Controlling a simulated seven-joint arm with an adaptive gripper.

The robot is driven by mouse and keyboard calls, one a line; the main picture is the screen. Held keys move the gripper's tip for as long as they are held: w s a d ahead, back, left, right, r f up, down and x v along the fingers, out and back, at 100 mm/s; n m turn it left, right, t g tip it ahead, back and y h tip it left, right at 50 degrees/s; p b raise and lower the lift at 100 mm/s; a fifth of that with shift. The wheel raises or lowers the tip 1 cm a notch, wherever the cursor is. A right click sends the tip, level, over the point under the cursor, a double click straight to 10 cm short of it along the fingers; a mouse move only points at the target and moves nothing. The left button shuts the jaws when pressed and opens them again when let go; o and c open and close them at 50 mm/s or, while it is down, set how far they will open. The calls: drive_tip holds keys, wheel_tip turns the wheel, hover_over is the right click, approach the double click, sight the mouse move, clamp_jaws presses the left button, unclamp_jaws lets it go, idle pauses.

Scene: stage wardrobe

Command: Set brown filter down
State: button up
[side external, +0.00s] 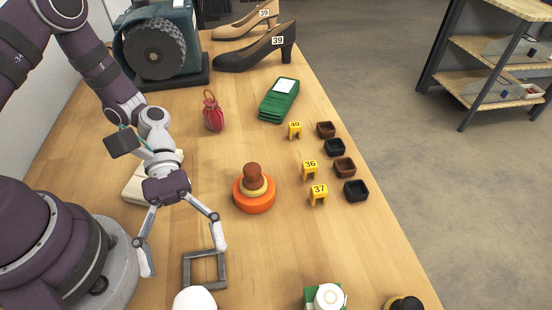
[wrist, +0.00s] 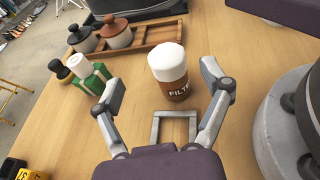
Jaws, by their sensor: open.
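The brown filter (wrist: 174,88) is a canister with a white domed top and a brown band lettered "FILTE". In the wrist view it stands upright on the table, just beyond an empty grey square frame (wrist: 155,132). In the side view only its white top (side external: 194,300) shows, at the bottom edge. The frame (side external: 187,270) also lies flat there. My gripper (side external: 183,252) is open and empty, its fingers spread above the table near the frame. In the wrist view my gripper (wrist: 163,84) has a finger to each side of the filter, apart from it.
A wooden tray (wrist: 148,40) with lidded pots lies beyond the filter. A green holder with bottles (wrist: 90,76) stands left of it. An orange disc with a brown knob (side external: 254,195), yellow number tags (side external: 310,172) and small boxes (side external: 344,167) stand mid-table.

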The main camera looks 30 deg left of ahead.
sight(191, 300)
drive_tip(key=x, duration=0.5)
drive_tip(key=shift+s+f, duration=0.3)
drive_tip(key=shift+s, duration=0.1)
drive_tip(key=shift+c, duration=0.3)
drive_tip(key=c, duration=1.3)
drive_tip(key=shift+o, duration=0.2)
